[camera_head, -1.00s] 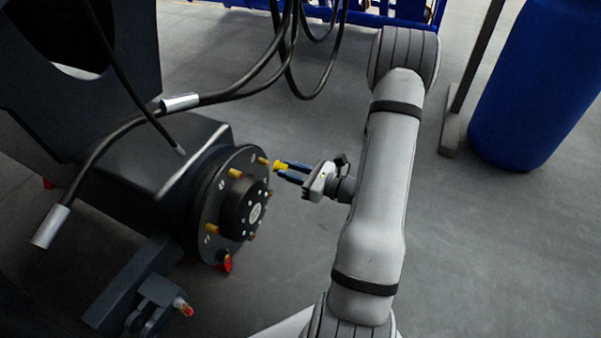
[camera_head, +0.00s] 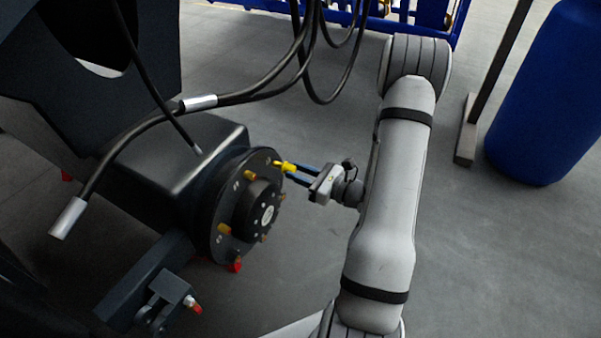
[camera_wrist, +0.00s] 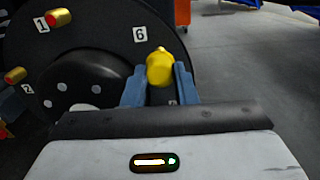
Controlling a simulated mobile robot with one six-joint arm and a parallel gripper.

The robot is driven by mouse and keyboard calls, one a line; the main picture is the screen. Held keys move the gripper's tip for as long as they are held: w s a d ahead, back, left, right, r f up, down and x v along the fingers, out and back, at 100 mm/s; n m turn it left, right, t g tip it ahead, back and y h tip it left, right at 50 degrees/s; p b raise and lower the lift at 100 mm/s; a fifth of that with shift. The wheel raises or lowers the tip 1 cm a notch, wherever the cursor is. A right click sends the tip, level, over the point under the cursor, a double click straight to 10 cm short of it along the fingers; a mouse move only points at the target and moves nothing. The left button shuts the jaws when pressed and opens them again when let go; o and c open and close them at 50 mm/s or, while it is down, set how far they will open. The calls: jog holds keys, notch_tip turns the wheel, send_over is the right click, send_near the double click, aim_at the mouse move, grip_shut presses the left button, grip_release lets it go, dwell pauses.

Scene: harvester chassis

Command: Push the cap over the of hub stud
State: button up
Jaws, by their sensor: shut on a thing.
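My gripper (camera_head: 297,172) has blue fingers shut on a yellow cap (camera_head: 289,167) at the upper right rim of the dark round hub (camera_head: 229,186). The cap is at the outer end of a gold hub stud (camera_head: 277,162), in line with it or nearly so. I cannot tell how far the cap is over the stud. In the wrist view the cap (camera_wrist: 160,70) sits between my fingertips, beside the label 6 (camera_wrist: 140,34), and hides the stud behind it. Other gold studs stick out of the hub, one near the label 1 (camera_wrist: 41,25).
Black hoses (camera_head: 250,95) with metal ends hang above and left of the hub. A bracket with a red-tipped fitting (camera_head: 192,304) is below it. A blue barrel (camera_head: 548,95) and a dark post (camera_head: 490,90) stand at the right.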

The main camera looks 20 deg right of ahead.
aim_at(294, 171)
jog(key=shift+w+a, duration=0.2)
jog(key=shift+w+a, duration=0.35)
jog(key=shift+w, duration=0.15)
jog(key=shift+w+a, duration=0.1)
jog(key=shift+w+a, duration=0.2)
jog(key=shift+w, duration=0.1)
jog(key=shift+w+a, duration=0.15)
jog(key=o, duration=0.8)
jog(key=shift+o, duration=0.2)
